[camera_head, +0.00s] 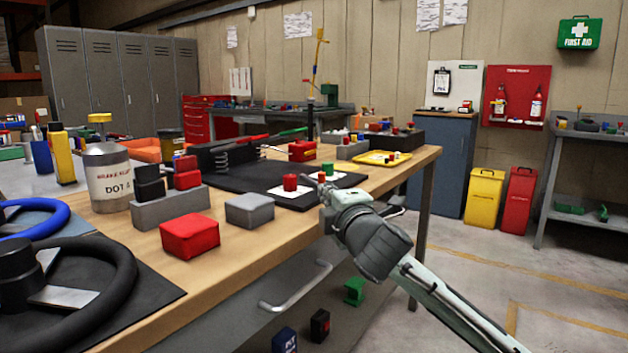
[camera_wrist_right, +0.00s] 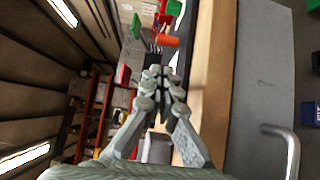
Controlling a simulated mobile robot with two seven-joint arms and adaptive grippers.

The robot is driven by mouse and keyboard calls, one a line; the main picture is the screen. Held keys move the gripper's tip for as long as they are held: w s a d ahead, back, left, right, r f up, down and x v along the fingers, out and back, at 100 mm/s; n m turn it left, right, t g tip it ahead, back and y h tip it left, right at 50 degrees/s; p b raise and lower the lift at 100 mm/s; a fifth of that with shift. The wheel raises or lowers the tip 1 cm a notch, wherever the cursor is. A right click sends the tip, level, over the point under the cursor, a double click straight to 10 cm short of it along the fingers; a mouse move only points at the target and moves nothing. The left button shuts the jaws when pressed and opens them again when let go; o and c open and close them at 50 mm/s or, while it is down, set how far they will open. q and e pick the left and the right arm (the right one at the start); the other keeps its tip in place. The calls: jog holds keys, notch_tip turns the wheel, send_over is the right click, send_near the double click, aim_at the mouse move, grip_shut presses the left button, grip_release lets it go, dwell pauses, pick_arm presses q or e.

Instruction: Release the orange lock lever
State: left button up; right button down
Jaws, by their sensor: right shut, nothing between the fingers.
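I cannot make out an orange lock lever for certain in the head view. A dark fixture (camera_head: 235,153) with a green-handled bar (camera_head: 292,132) and a red-handled bar (camera_head: 252,139) stands at the back of the black mat (camera_head: 240,178). My right gripper (camera_head: 322,181) is shut and empty by the bench's right edge, near a red knob-like piece (camera_head: 290,182) on a white card. In the right wrist view, the shut fingertips (camera_wrist_right: 161,73) are below an orange cylindrical piece (camera_wrist_right: 168,41), apart from it in the picture. Whether it is the lever is unclear. My left gripper is out of view.
Red (camera_head: 190,237) and grey (camera_head: 249,209) blocks and a brake fluid can (camera_head: 108,178) stand on the wooden bench (camera_head: 150,262). Steering wheels (camera_head: 95,290) lie at front left. A yellow tray (camera_head: 384,158) is at the far right end.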

aim_at(314, 194)
jog(key=x, duration=0.9)
jog(key=shift+w+a, duration=0.1)
jog(key=shift+w, duration=0.3)
